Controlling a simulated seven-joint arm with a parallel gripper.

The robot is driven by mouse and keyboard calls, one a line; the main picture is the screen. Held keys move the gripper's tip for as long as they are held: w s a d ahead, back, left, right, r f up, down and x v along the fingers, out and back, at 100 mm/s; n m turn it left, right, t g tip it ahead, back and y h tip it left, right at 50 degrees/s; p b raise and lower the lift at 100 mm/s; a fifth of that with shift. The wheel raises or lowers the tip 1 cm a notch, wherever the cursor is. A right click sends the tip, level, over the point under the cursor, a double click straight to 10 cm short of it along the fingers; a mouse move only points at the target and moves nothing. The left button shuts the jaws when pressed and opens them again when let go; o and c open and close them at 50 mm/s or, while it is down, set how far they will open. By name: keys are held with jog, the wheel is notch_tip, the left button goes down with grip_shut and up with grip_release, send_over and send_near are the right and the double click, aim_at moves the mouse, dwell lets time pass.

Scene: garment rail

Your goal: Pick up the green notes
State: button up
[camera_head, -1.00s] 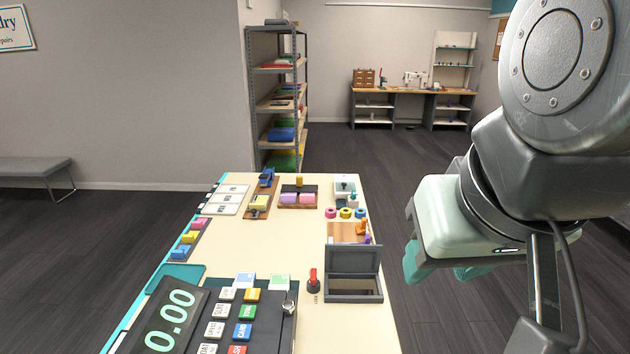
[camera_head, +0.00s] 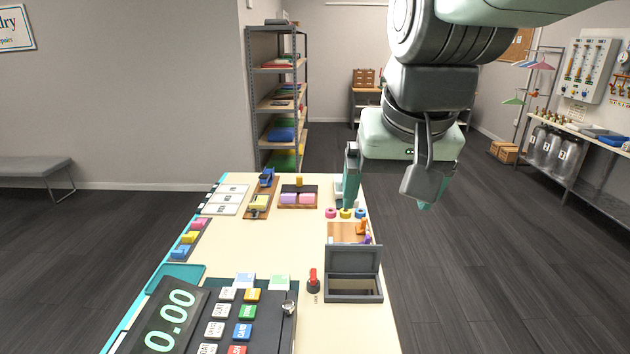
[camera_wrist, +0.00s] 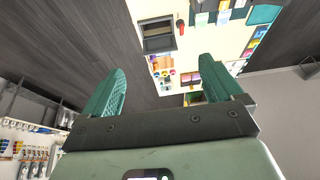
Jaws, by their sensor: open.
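The light green notes (camera_head: 279,282) stand at the back edge of the cash register (camera_head: 222,320), beside a similar pale blue piece (camera_head: 245,281). Their lower part is hidden behind the register. My gripper (camera_head: 388,188) is in the air beyond the right edge of the table, farther back than the notes and well apart from them. Its two teal fingers are spread with nothing between them, as the wrist view also shows (camera_wrist: 160,82).
Coloured tape rolls (camera_head: 345,213) and small trays lie farther back. A teal tray (camera_head: 176,278) is at the left. The table's middle (camera_head: 265,240) is clear.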

jog(key=w+a+f+g, duration=0.1)
jog(key=w+a+f, duration=0.15)
jog(key=w, duration=0.35)
jog(key=w+a+f, duration=0.2)
jog(key=w+a, duration=0.1)
jog(key=w, duration=0.2)
jog(key=g, duration=0.2)
send_over(278, 285)
jog(key=s, duration=0.2)
jog(key=f, duration=3.4)
jog(key=shift+d+f, duration=0.2)
jog(key=shift+d, duration=0.05)
jog(key=shift+w+f, duration=0.2)
jog(key=shift+f, duration=2.75)
jog(key=c, duration=1.2)
jog(key=shift+o, duration=0.2)
notch_tip(278, 285, up, 23)
